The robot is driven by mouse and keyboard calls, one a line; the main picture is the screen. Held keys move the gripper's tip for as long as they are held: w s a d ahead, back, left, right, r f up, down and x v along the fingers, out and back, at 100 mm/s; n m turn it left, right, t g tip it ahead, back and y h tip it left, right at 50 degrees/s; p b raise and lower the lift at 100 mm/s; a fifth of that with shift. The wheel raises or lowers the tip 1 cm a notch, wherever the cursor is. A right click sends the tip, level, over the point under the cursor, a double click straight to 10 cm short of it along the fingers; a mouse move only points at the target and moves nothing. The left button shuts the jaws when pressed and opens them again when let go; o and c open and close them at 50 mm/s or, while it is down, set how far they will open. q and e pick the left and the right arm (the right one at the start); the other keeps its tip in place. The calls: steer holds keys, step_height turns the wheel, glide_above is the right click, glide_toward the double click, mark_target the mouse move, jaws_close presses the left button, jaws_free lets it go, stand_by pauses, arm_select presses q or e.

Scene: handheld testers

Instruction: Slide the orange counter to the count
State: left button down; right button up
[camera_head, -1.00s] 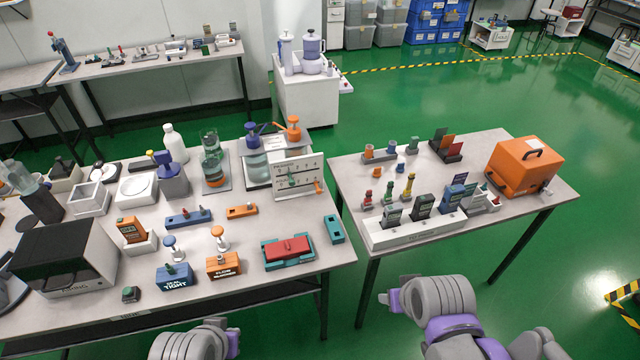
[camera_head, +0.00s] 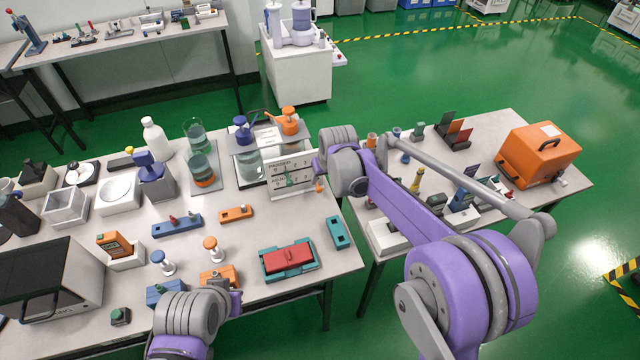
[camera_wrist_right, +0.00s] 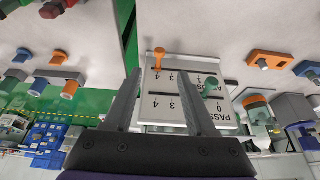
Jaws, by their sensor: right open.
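The white count board (camera_head: 273,184) stands tilted at the right back of the near table, with rows of printed numbers. The orange counter (camera_head: 319,187) is at its lower right end. In the right wrist view the board is upside down; the orange counter (camera_wrist_right: 158,56) shows near a 4, and the green counter (camera_wrist_right: 211,86) is further right. My right gripper (camera_wrist_right: 161,76) is open and empty, its fingers pointing at the board. The orange counter appears between and beyond the fingertips; contact cannot be told. In the head view my right wrist hides this gripper.
Blue and orange pump bottles (camera_head: 288,122) stand close behind the board. A teal box (camera_head: 339,232) and a red-topped tray (camera_head: 288,257) lie in front. An orange case (camera_head: 535,158) is on the right table, beneath and beyond my right arm.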

mark_target(319, 189)
steer(key=x, duration=0.9)
steer(key=shift+w+f, duration=0.15)
steer(key=shift+f, duration=0.2)
jaws_close()
stand_by(0.9)
